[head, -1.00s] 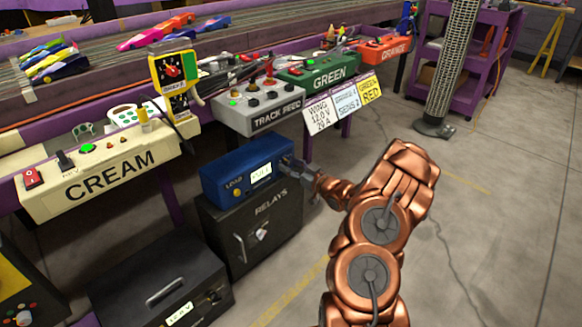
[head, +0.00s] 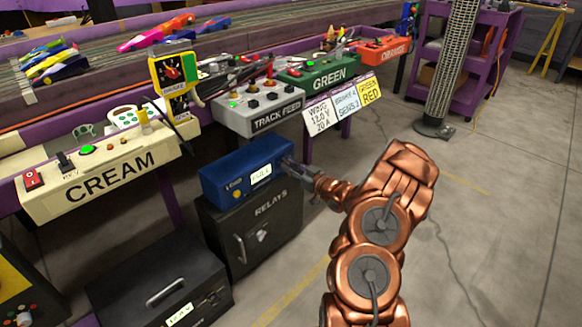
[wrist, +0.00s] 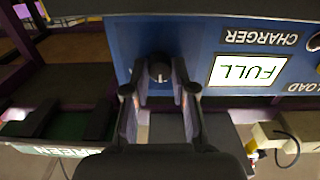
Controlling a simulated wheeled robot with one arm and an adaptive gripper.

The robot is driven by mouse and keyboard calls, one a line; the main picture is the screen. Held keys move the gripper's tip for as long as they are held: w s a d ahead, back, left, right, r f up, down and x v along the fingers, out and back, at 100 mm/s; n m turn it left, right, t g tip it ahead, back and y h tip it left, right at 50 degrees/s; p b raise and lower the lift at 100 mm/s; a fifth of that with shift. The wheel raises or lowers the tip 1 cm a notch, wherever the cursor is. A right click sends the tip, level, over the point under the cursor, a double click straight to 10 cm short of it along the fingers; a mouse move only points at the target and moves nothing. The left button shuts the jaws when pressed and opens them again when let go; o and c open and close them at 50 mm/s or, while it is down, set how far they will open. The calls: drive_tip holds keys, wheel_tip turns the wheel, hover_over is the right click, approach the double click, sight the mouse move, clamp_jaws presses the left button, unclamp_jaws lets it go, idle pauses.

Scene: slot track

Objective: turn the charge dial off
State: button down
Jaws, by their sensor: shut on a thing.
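The blue charger box (head: 222,181) stands on the black relays cabinet. In the wrist view the charger's face (wrist: 215,40) appears upside down, with a white label reading FULL. The charge dial (wrist: 159,67) is a dark round knob with a pale mark. My gripper (wrist: 159,82) is shut on the dial, one finger on each side of it. In the head view my gripper (head: 293,164) reaches the charger's right end from the right, and the dial is hidden there.
The relays cabinet (head: 222,236) is below the charger. The track feed box (head: 247,113) and cream control box (head: 100,175) sit above on the purple-edged track table. Hanging signs (head: 345,103) are behind my arm. Open concrete floor lies to the right.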

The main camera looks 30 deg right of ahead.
drive_tip(key=shift+a+n, duration=0.1)
drive_tip(key=shift+n, duration=0.2)
drive_tip(key=shift+a+f+n, duration=0.1)
drive_tip(key=shift+n, duration=2.65)
drive_tip(key=shift+a+f+n, duration=0.1)
drive_tip(key=shift+n, duration=2.65)
drive_tip(key=c, duration=1)
unclamp_jaws()
drive_tip(key=shift+r, duration=0.1)
drive_tip(key=shift+o, duration=0.2)
drive_tip(key=shift+d, duration=0.15)
drive_tip(key=shift+s, duration=0.15)
